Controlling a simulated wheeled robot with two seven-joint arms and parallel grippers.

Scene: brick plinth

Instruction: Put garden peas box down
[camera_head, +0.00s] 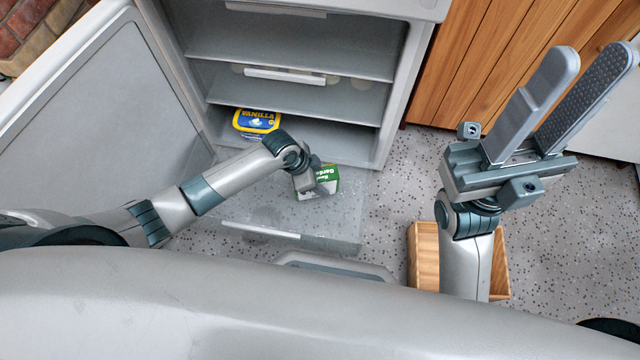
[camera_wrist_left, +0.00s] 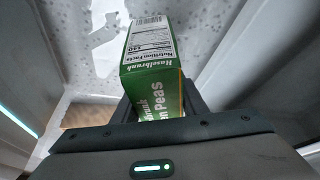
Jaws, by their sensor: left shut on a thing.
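The garden peas box (camera_head: 328,179), green and white, is held by my left gripper (camera_head: 318,183) over a pulled-out clear drawer (camera_head: 265,231) of the open freezer (camera_head: 395,120). In the left wrist view the box (camera_wrist_left: 152,50) stands between the fingers of my left gripper (camera_wrist_left: 157,105), its nutrition label facing the camera. The left fingertips are largely hidden by the box and wrist. Whether the box touches the drawer floor I cannot tell. My right gripper (camera_head: 590,62) is raised at the right, open and empty, with a gap between its fingers.
A blue and yellow vanilla tub (camera_head: 256,122) sits in the freezer's lower part, behind the peas box. The freezer door (camera_head: 90,110) stands open at the left. A wooden crate (camera_head: 424,262) is on the speckled floor under my right arm. Wooden cabinets (camera_head: 490,60) stand at the right.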

